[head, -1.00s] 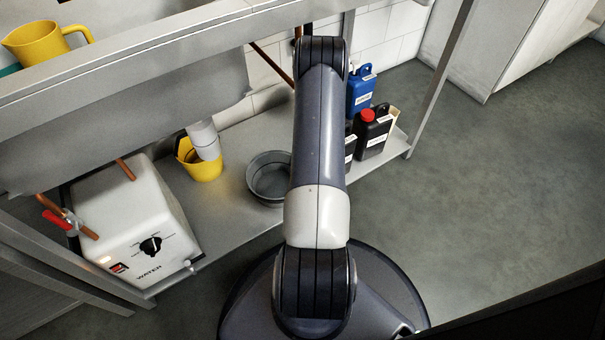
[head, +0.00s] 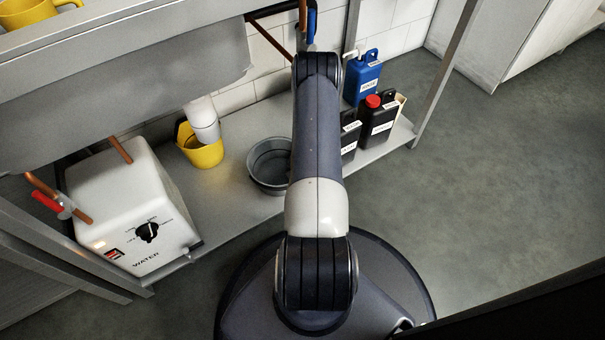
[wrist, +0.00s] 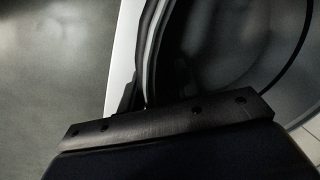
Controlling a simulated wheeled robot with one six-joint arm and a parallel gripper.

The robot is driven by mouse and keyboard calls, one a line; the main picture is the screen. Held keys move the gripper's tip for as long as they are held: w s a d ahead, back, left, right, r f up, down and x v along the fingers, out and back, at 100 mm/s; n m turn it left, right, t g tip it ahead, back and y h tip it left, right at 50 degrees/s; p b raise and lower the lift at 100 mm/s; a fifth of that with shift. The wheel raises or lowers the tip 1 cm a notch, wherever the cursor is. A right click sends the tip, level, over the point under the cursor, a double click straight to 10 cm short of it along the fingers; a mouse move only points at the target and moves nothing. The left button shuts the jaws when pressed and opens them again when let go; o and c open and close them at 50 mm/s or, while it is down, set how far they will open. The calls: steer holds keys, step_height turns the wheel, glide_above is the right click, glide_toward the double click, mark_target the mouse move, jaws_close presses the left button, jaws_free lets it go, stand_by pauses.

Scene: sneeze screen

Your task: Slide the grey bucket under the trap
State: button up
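The grey bucket (head: 264,169) stands on the low shelf, its right side hidden behind my arm. The trap (head: 203,122) is the pale pipe under the sink, left of the grey bucket. A yellow bucket (head: 204,154) stands directly below it. My gripper is hidden behind my arm in the head view. In the wrist view, the grey bucket's curved rim and dark inside (wrist: 225,45) fill the right side. My gripper (wrist: 146,98) is at the rim, with a dark finger edge just outside it. Whether the fingers are closed on the rim is unclear.
A white water heater (head: 130,205) stands at the shelf's left end. Dark bottles (head: 378,122) and a blue jug (head: 363,78) stand at the right end. The shelf (head: 232,205) is bare between the yellow and grey buckets. A table leg (head: 445,75) rises at right.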

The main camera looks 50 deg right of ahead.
steer(key=shift+c, duration=0.4)
jaws_close()
